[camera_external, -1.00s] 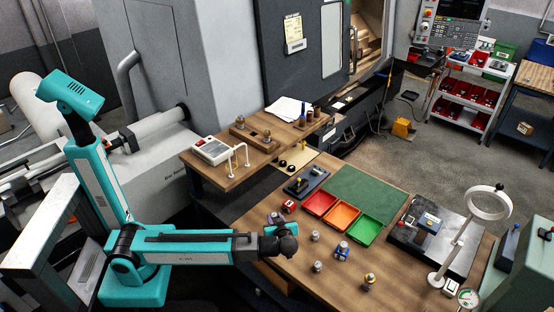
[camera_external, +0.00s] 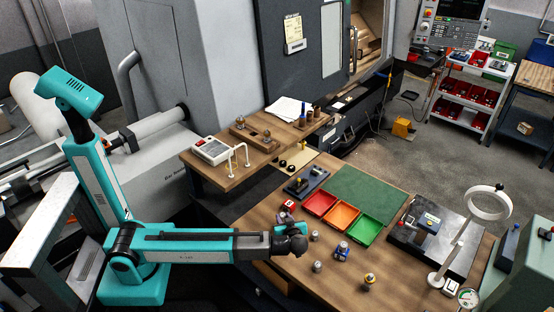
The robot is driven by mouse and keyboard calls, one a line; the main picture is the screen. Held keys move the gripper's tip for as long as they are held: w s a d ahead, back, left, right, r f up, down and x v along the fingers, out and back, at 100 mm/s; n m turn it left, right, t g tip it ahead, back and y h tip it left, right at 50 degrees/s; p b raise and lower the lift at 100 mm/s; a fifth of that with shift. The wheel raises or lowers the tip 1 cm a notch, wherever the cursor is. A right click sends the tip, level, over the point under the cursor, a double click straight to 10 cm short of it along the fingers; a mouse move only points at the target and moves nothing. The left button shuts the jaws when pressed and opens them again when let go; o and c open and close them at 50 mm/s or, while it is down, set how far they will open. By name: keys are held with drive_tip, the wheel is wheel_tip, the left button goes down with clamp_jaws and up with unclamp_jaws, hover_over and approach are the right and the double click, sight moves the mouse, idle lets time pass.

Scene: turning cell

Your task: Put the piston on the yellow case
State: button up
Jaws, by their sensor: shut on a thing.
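My gripper (camera_external: 284,217) is shut at the near left part of the workbench, beside a small red and white part (camera_external: 289,204). What its jaws hold is too small and too covered to make out, and I cannot tell whether it is the piston.
A blue part with a metal top (camera_external: 342,250) stands between my gripper and the yellow part. Red (camera_external: 320,202), orange (camera_external: 342,217) and green (camera_external: 366,232) trays lie behind. A magnifier stand (camera_external: 458,242) rises at the right. A green mat (camera_external: 364,190) is bare.

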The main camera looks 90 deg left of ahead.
drive_tip(key=shift+f, duration=1.15)
drive_tip(key=shift+f, duration=0.1)
drive_tip(key=o, duration=1.1)
drive_tip(key=shift+r, duration=0.2)
drive_tip(key=shift+w+d, duration=0.1)
drive_tip(key=shift+d, duration=0.2)
drive_tip(key=b+v, duration=0.4)
drive_tip(key=v, duration=0.7)
drive_tip(key=shift+d, duration=0.2)
